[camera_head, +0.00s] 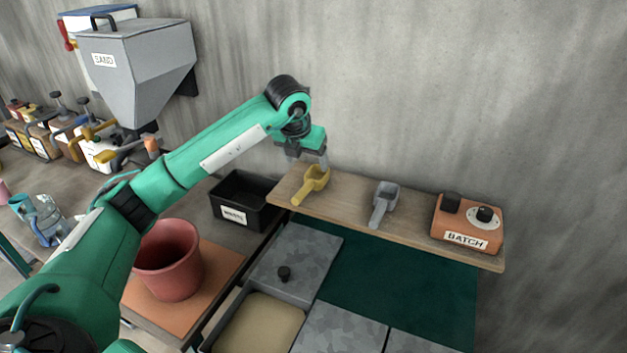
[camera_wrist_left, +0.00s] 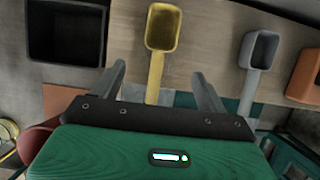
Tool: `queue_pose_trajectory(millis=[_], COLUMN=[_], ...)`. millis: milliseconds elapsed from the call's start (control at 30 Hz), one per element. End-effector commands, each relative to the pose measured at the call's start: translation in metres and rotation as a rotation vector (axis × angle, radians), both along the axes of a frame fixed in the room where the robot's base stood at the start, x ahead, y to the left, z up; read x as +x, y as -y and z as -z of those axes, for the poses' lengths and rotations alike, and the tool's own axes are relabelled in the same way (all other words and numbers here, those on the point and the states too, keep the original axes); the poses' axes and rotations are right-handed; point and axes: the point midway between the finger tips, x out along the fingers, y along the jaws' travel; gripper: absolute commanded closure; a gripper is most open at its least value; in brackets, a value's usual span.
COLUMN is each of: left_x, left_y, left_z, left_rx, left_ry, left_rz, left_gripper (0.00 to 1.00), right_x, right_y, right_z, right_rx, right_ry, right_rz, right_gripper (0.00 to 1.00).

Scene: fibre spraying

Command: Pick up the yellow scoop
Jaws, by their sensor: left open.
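The yellow scoop (camera_head: 312,184) lies on the wooden shelf, its bowl toward the wall and its handle toward the front. My left gripper (camera_head: 314,155) is above the bowl end in the head view. In the left wrist view the yellow scoop (camera_wrist_left: 160,45) shows beyond the gripper, its handle pointing between the two fingers. The left gripper (camera_wrist_left: 160,82) is open and empty there, with its fingers on either side of the handle's line. I cannot tell the exact height gap. My right gripper is not in view.
A grey scoop (camera_head: 383,203) and an orange BATCH box (camera_head: 467,224) stand on the same shelf (camera_head: 345,205) to the right. A black bin (camera_head: 243,197) is left of the shelf. A red bucket (camera_head: 168,262) stands below my left arm. The wall is close behind.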

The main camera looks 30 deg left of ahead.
Motion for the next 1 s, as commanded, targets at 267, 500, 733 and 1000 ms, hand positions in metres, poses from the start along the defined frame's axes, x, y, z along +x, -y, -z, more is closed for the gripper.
queue_pose_trajectory(millis=[267,500,733,1000], left_x=[0.015,0.024,0.038,0.041], left_y=[0.000,-0.002,-0.003,-0.003], left_z=[0.035,0.048,0.076,0.085], left_rx=[-0.002,-0.002,-0.003,-0.002], left_ry=[-0.001,-0.002,-0.003,0.002], left_rz=[0.002,0.001,0.001,0.003], left_gripper=[0.25,0.25,0.25,0.25], right_x=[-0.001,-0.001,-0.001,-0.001], right_y=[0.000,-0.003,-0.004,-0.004], right_z=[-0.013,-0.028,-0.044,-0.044], right_rx=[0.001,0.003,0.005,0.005], right_ry=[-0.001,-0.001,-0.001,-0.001], right_rz=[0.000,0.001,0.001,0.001], right_gripper=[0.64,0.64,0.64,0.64])
